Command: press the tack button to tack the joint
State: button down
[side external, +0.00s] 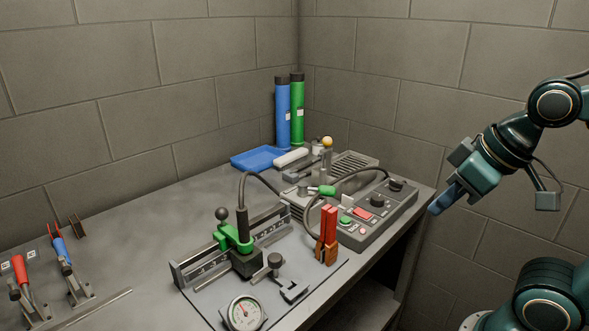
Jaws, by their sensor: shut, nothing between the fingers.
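A grey control box (385,222) stands at the right part of the table. Its sloped top carries a red rectangular button (362,214), a green button (346,220), a small pinkish round button (362,231) and black knobs. The labels are too small to read, so I cannot tell which is the tack button. My gripper (435,209) is shut and empty. Its blue fingers point down and left in the air, apart from the box and to its right. The joint itself cannot be made out; a fixture with a green clamp (234,236) stands left of the box.
A red-and-orange clamp tool (327,236) stands just in front of the box. A dial gauge (244,312) is at the front. Behind are a blue tray (257,158) and blue and green tubes (297,112). Toggle clamps (72,270) are at left. The table's left middle is clear.

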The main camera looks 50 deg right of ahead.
jog(key=shift+w, duration=0.1)
jog(key=m+t+y, duration=0.2)
jog(key=y, duration=0.3)
send_over(350, 220)
notch_tip(350, 220, down, 9)
jog(key=shift+f, duration=0.2)
dwell(0.4)
jog(key=shift+f, duration=0.15)
jog(key=shift+f, duration=4.25)
